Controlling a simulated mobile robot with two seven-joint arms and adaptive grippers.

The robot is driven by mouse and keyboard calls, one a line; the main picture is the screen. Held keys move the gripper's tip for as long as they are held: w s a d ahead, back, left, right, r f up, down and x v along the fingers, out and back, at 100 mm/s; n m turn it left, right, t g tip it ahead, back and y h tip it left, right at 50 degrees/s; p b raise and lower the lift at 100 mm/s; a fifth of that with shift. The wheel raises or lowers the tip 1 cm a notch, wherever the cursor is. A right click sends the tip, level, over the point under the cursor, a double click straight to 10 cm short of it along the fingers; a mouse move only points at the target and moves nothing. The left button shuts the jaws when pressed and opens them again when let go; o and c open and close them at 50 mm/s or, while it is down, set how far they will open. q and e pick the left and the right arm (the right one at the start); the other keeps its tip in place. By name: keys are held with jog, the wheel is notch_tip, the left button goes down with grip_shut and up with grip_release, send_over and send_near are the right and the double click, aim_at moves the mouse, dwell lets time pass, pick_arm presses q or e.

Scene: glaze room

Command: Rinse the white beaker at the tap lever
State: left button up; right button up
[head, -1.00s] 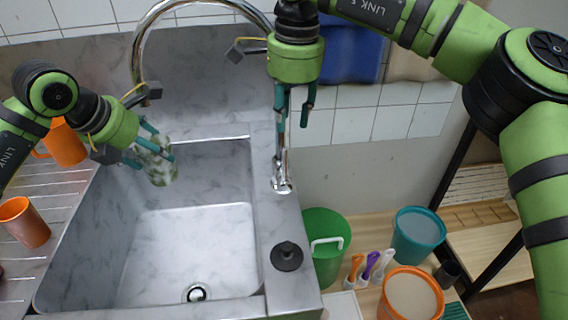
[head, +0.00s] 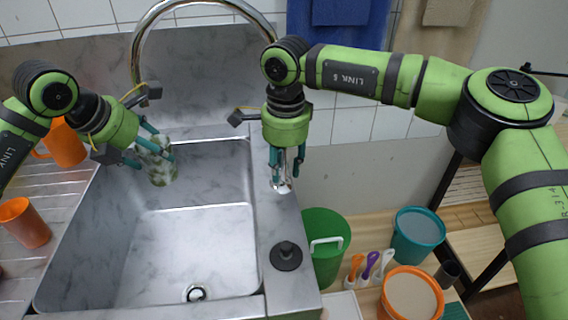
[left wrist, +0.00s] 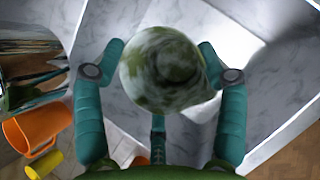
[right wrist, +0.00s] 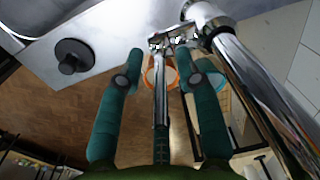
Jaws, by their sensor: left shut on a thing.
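The white beaker (head: 160,170), blotched with green smears, is held in my left gripper (head: 155,150) over the left part of the sink, below the tap's spout. In the left wrist view the beaker (left wrist: 160,85) sits between the two fingers. The tap's arched spout (head: 138,50) rises behind the sink; I see no water running. My right gripper (head: 287,165) points down at the tap's base. In the right wrist view its fingers are apart, with the chrome tap lever (right wrist: 160,95) between them. I cannot tell whether either finger touches it.
The sink basin (head: 190,235) is empty, with a black knob (head: 286,256) on its right rim. Orange mugs (head: 24,222) stand on the left drainboard. A green bin (head: 325,255), a teal bucket (head: 418,235) and an orange bucket (head: 411,295) stand right.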

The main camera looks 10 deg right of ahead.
jog(key=shift+c, duration=0.4)
grip_shut()
jog(key=shift+a+f+h, duration=0.1)
jog(key=shift+a+h, duration=0.35)
jog(key=shift+h, duration=0.35)
jog(key=shift+o, duration=0.4)
grip_release()
